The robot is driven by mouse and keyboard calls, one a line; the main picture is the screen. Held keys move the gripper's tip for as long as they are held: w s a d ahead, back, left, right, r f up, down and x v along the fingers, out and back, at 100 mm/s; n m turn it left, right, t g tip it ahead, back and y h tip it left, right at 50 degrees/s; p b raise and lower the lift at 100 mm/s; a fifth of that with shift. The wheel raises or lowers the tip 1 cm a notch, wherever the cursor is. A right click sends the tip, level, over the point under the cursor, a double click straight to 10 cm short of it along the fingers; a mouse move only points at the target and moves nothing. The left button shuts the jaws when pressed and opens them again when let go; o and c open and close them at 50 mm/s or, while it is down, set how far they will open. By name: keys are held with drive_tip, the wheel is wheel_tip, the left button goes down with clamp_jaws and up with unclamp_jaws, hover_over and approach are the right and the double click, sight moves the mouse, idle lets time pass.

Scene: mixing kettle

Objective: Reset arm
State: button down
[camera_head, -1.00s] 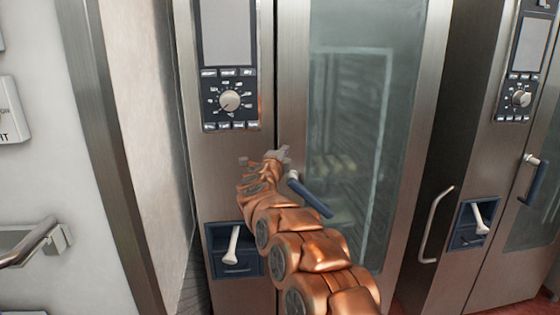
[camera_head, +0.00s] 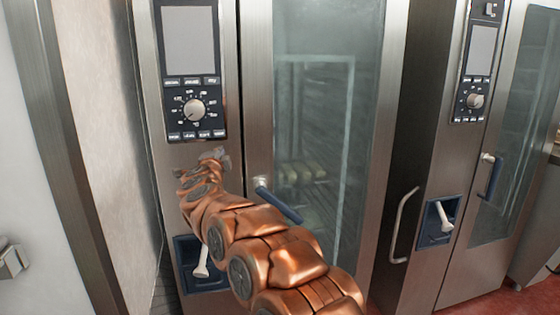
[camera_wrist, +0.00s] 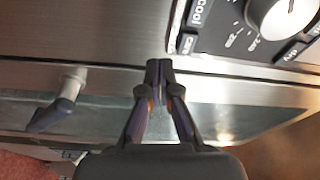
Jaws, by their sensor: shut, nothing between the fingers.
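My gripper (camera_head: 215,155) is at the end of my copper-coloured arm, in front of the steel oven's front panel, below the control dial. In the wrist view my gripper (camera_wrist: 158,70) is shut, its two fingertips together and nothing between them. The oven's dial (camera_head: 194,110) is just above and left of it in the head view; the dial also shows at the top right of the wrist view (camera_wrist: 283,14). The oven door handle (camera_head: 280,205), dark blue with a steel mount, is to the right and lower. It also shows at the left of the wrist view (camera_wrist: 55,112).
The glass door (camera_head: 320,120) looks closed, with racks behind it. A blue recess with a white-handled hand shower (camera_head: 201,262) is partly behind my arm. A second oven (camera_head: 478,100) stands at the right, with a steel grab bar (camera_head: 401,225) between. A wall (camera_head: 105,120) is close on the left.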

drive_tip(key=s+d+f+n+g+p, duration=0.1)
drive_tip(key=s+d+f+n+g, duration=0.4)
drive_tip(key=s+d, duration=0.8)
drive_tip(key=s+d+f+n+g+p, duration=0.1)
drive_tip(key=s+d+f+n+g, duration=0.4)
drive_tip(key=s+d, duration=0.8)
drive_tip(key=s+d+f+n+g+h+p, duration=0.1)
drive_tip(key=s+d+f+n+g, duration=0.4)
drive_tip(key=s, duration=3)
drive_tip(key=d+f+g, duration=0.5)
drive_tip(key=d, duration=0.3)
drive_tip(key=shift+d, duration=0.15)
